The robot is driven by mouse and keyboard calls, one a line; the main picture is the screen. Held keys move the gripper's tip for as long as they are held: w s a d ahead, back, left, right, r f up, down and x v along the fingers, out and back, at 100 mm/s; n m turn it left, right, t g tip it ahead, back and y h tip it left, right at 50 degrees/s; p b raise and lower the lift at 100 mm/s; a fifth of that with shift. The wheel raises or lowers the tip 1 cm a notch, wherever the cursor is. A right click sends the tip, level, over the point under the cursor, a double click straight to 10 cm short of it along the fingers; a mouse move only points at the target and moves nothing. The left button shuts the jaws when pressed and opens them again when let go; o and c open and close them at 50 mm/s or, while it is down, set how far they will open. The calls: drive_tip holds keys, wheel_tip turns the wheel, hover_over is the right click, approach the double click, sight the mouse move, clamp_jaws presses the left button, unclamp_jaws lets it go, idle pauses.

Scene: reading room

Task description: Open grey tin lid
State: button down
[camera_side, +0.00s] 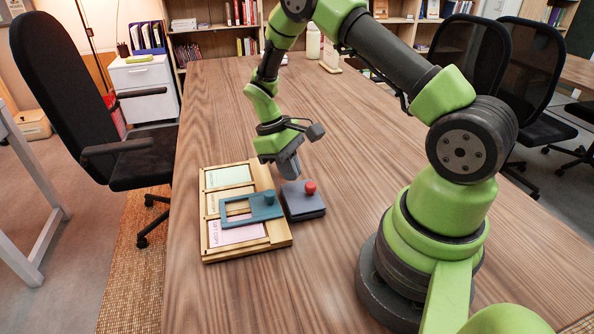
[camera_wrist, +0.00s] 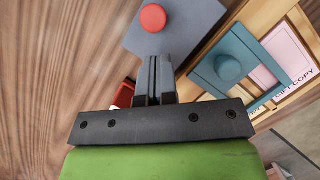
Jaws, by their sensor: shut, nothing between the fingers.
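The grey tin (camera_side: 307,213) sits on the table just right of the wooden tray. Its flat grey lid (camera_side: 296,192) lies on top and carries a round red knob (camera_side: 310,188). The wrist view shows the lid (camera_wrist: 185,32) and the red knob (camera_wrist: 153,18) at the top. My gripper (camera_side: 292,170) is shut and empty, above and behind the tin in the side view. In the wrist view my gripper's fingers (camera_wrist: 155,70) are together and overlap the near part of the lid, short of the knob. Contact with the lid cannot be told.
A wooden tray (camera_side: 282,238) holds coloured cards and a teal frame (camera_side: 250,213) with a knob, close beside the tin. A dark red thing (camera_wrist: 124,95) is partly hidden by my gripper.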

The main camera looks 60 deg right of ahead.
drive_tip(key=shift+s, duration=0.85)
